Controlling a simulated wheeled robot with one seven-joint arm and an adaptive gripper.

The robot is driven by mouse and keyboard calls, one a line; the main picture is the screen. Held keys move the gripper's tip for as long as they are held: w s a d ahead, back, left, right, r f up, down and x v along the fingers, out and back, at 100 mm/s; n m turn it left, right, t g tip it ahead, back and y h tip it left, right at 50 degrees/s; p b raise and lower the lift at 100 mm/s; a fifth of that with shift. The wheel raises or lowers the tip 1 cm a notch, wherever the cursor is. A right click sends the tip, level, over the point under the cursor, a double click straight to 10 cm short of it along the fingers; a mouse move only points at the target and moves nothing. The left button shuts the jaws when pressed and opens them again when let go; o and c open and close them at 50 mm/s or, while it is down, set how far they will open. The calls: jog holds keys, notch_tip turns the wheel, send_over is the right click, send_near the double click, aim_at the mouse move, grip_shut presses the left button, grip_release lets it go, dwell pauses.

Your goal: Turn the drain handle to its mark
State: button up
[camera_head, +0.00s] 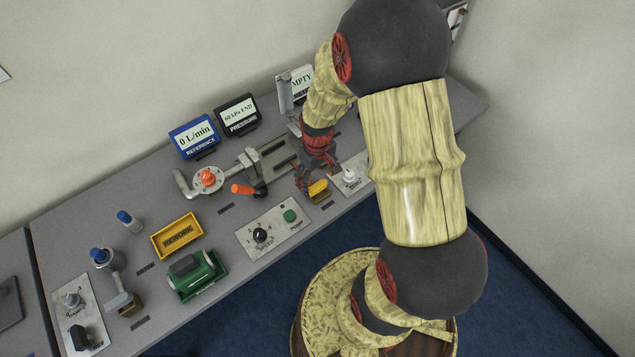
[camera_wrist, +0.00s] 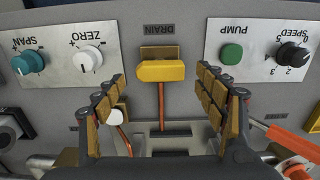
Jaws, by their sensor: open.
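The yellow drain handle (camera_wrist: 161,71) sits under the upside-down DRAIN label in the wrist view, with a tan-brown block behind it. A thin orange strip (camera_wrist: 161,108) runs from the handle towards my gripper; I cannot tell if it is the mark. In the head view the handle (camera_head: 318,189) is a small yellow shape near the table's front edge, beside my gripper (camera_head: 317,176). In the wrist view my gripper (camera_wrist: 162,85) is open, its padded fingers apart on the left and right of the handle. I see nothing held between them.
A panel with a green PUMP button (camera_head: 290,215) and SPEED knob (camera_head: 261,235) lies on one side, a white ZERO knob (camera_wrist: 87,58) on the other. An orange lever (camera_head: 243,189) and pipework stand nearby. The yellow REWORK tray (camera_head: 159,243) is farther left.

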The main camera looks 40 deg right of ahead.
aim_at(318, 185)
notch_tip(318, 185, up, 9)
jog(key=shift+r, duration=0.15)
dwell(0.7)
jog(key=s+a+r+t+b, duration=0.2)
jog(key=s+a+r, duration=0.4)
jog(key=r, duration=0.3)
jog(key=s+a+r+t+b, duration=0.3)
jog(key=s+a+r, duration=0.3)
jog(key=r, duration=0.3)
jog(key=shift+m+t, duration=0.3)
jog(key=shift+r, duration=0.1)
